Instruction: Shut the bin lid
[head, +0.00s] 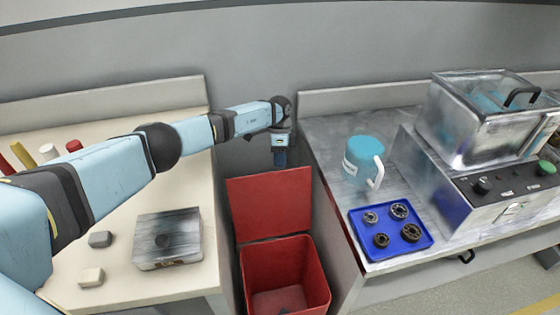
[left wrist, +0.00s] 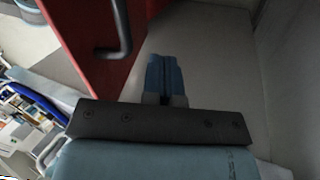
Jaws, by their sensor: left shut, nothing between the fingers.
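The red bin (head: 286,262) stands in the gap between the two counters, and I can see into its open top. Its red lid (head: 270,209) is raised and stands up at the back of the bin. My left gripper (head: 280,158) is just above and behind the lid's top edge, with its fingers pointing down. In the left wrist view the blue fingers (left wrist: 165,75) are shut with nothing between them. The red lid (left wrist: 88,40) is left of them there, with a dark handle (left wrist: 117,30) on it. The fingers look apart from the lid. My right gripper is not in view.
The left counter (head: 185,195) holds a grey block (head: 167,238) and small pieces. The right counter (head: 325,135) holds a blue jug (head: 362,157), a blue tray (head: 420,240) with several rings, and a metal machine (head: 490,160). A grey wall stands behind the bin.

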